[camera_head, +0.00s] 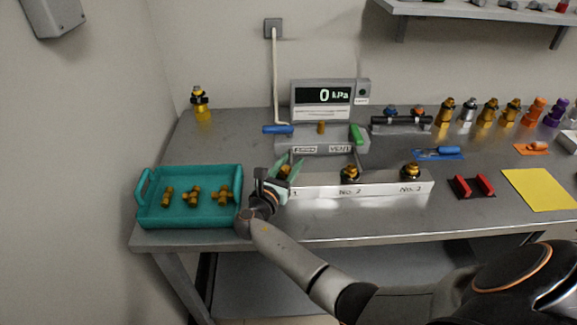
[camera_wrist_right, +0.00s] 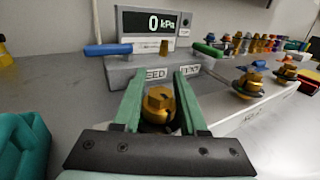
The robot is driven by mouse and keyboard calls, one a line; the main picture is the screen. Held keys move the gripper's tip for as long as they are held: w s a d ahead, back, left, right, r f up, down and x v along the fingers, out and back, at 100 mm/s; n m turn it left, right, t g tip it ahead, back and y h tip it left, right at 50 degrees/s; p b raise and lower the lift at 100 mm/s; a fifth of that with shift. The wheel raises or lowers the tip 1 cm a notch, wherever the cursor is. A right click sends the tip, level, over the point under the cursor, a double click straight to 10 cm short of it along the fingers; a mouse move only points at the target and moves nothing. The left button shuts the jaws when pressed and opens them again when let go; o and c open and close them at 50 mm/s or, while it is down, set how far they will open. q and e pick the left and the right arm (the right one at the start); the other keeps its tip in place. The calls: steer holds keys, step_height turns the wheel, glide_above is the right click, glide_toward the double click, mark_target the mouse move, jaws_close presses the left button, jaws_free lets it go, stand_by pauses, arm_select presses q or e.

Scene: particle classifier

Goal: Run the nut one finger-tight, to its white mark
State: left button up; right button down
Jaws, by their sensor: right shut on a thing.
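A pale metal block (camera_head: 385,189) near the front of the bench carries three brass fittings in a row, lettered along its front face. Nut one, brass and hexagonal (camera_wrist_right: 158,100), sits at the block's left end. My right gripper (camera_head: 284,169) reaches it from the front, its green fingers on either side and shut on it. In the head view the fingers mostly hide this nut. Nut two (camera_head: 350,173) and nut three (camera_head: 411,170) stand uncovered to the right. I cannot make out a white mark on nut one. My left gripper is not in view.
A teal tray (camera_head: 142,213) with three brass fittings is left of my gripper. Behind the block stands a gauge reading 0 kPa (camera_head: 322,96), with a blue handle (camera_head: 278,129) and a green handle (camera_head: 356,134). A red holder (camera_head: 472,188) and yellow sheet (camera_head: 540,189) lie right.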

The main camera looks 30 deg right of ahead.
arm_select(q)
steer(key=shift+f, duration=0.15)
arm_select(e)
steer(key=shift+r+m+g, duration=0.15)
steer(key=shift+m+g, duration=0.15)
steer(key=shift+g, duration=0.1)
steer(key=c, duration=0.5)
jaws_free()
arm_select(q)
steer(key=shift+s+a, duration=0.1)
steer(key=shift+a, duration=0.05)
arm_select(e)
steer(key=shift+s, duration=0.1)
